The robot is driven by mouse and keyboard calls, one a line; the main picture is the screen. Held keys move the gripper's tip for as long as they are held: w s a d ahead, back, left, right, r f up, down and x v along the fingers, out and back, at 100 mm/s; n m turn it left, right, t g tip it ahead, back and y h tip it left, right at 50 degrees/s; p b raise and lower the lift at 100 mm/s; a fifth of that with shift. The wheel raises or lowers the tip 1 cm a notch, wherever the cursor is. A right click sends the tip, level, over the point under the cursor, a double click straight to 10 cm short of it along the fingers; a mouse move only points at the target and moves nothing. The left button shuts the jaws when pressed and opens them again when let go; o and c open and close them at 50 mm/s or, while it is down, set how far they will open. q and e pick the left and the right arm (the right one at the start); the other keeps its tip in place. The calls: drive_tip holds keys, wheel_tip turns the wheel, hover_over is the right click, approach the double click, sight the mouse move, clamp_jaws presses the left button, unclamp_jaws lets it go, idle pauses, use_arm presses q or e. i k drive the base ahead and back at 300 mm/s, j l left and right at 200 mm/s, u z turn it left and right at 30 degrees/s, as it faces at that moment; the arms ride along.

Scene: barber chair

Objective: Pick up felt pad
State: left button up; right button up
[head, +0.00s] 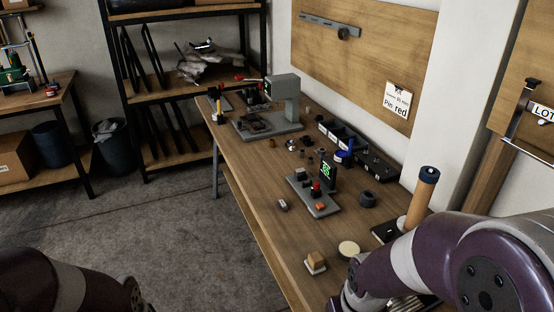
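A round cream disc (348,248), which looks like the felt pad, lies flat near the front right of the wooden workbench (262,205). A small tan block on a white base (315,262) sits just left of it, and I cannot rule out that this is the pad. My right arm crosses the lower right, close to the disc; its gripper is not visible. My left arm shows only at the bottom left corner, away from the bench, and its gripper is out of view.
A grey fixture with a green display (325,180) stands mid-bench. A grey press (283,100) is at the far end. A dark cylinder with an orange-brown shaft (421,200) stands upright near the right arm. Bare bench lies left of the block.

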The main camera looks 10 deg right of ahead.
sight(314, 262)
drive_tip(key=z, duration=1.15)
drive_tip(key=j+z, duration=0.15)
drive_tip(key=z, duration=0.3)
drive_tip(key=i+j+z, duration=0.1)
drive_tip(key=z, duration=0.35)
drive_tip(key=j+z, duration=0.25)
drive_tip(key=z, duration=0.25)
drive_tip(key=j+z, duration=0.2)
drive_tip(key=z, duration=0.25)
drive_tip(key=k+j+z, duration=0.15)
drive_tip(key=j, duration=0.25)
drive_tip(key=k+j+z, duration=0.1)
drive_tip(key=j, duration=0.3)
drive_tip(key=k+j+z, duration=0.15)
drive_tip(key=j, duration=0.25)
drive_tip(key=k+j+z, duration=0.1)
drive_tip(key=k+j, duration=0.15)
drive_tip(key=j, duration=0.1)
